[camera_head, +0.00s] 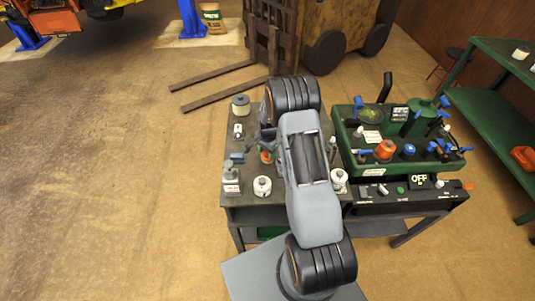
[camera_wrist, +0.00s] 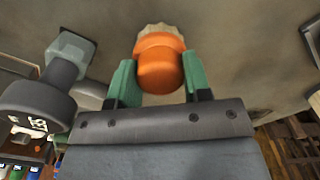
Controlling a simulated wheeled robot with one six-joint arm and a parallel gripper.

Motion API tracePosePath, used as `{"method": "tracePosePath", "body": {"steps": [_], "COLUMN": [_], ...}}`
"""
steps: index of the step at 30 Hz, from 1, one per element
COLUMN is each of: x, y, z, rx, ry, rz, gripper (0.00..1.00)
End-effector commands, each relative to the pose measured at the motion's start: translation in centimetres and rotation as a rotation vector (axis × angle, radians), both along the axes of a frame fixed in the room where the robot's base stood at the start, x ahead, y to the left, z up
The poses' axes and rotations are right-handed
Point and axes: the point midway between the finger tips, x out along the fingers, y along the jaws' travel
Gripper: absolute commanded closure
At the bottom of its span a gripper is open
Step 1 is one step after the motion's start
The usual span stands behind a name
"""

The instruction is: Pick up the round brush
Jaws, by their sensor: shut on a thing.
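The round brush (camera_wrist: 160,65) has an orange rounded body and a pale, ridged tip, which I take to be bristles. In the wrist view it sits between the two green fingers of my gripper (camera_wrist: 160,82), which are shut on it from both sides. In the head view a bit of orange brush (camera_head: 266,157) shows below my gripper (camera_head: 265,146), over the dark table. My arm hides part of the gripper there. I cannot tell whether the brush touches the table top.
A grey-capped container (camera_wrist: 45,95) with a label is close to the left finger. On the dark table (camera_head: 245,208) stand a labelled bottle (camera_head: 231,180), a white round jar (camera_head: 262,187) and a canister (camera_head: 240,105). A green machine (camera_head: 400,140) stands to the right.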

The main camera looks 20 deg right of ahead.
Motion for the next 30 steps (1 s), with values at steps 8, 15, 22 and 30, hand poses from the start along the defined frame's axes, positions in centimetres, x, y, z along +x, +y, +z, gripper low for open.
{"method": "tracePosePath", "body": {"steps": [8, 15, 22, 30], "x": [0.1, -0.7, -2.2, -4.0], "y": [0.0, -2.0, -5.5, -10.0], "z": [1.5, 5.3, 9.2, 11.4], "rx": [-0.001, -0.002, -0.002, -0.001], "ry": [-0.004, -0.004, -0.003, -0.002], "rz": [0.0, -0.005, -0.005, -0.004], "gripper": [0.79, 0.79, 0.79, 0.79]}}
